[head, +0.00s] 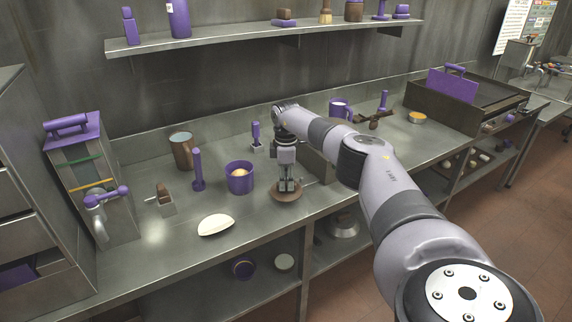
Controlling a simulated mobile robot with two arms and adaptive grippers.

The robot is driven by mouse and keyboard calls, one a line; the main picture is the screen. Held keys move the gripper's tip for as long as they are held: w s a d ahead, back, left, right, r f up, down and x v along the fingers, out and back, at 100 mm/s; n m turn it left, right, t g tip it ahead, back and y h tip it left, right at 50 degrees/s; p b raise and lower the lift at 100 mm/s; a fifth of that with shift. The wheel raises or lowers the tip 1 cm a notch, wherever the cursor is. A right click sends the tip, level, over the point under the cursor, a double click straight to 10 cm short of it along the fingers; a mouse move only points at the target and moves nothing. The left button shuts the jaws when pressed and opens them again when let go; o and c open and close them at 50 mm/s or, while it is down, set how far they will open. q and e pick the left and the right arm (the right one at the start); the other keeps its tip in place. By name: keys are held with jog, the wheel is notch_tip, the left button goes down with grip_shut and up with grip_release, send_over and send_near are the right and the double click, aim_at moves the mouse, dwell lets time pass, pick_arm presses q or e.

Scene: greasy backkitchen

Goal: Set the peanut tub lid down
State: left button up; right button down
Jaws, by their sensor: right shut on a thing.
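My right gripper (287,184) points straight down over the steel counter (330,200). It is shut on a round brown disc, which I take to be the peanut tub lid (276,195). The lid looks level, at or just above the counter near its front edge; I cannot tell whether it touches. To its left stands a purple pot (240,184) with something pale inside. A brown tub (183,155) stands farther back left; I cannot tell whether the lid belongs to it. My left gripper is not in view.
A white oval dish (216,225) lies near the front edge, left of the lid. A purple upright handle (198,170) and a small metal box (160,204) stand farther left. A grey box (318,163) stands close behind the lid. Bare counter lies right of the lid.

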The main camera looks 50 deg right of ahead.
jog(key=shift+f, duration=0.3)
jog(key=shift+f+b, duration=0.45)
jog(key=shift+f, duration=0.35)
jog(key=c, duration=1.4)
grip_release()
jog(key=shift+o, duration=0.2)
jog(key=o, duration=0.3)
jog(key=shift+r, duration=0.1)
notch_tip(320, 180, up, 8)
jog(key=p, duration=0.8)
jog(key=shift+p, duration=0.4)
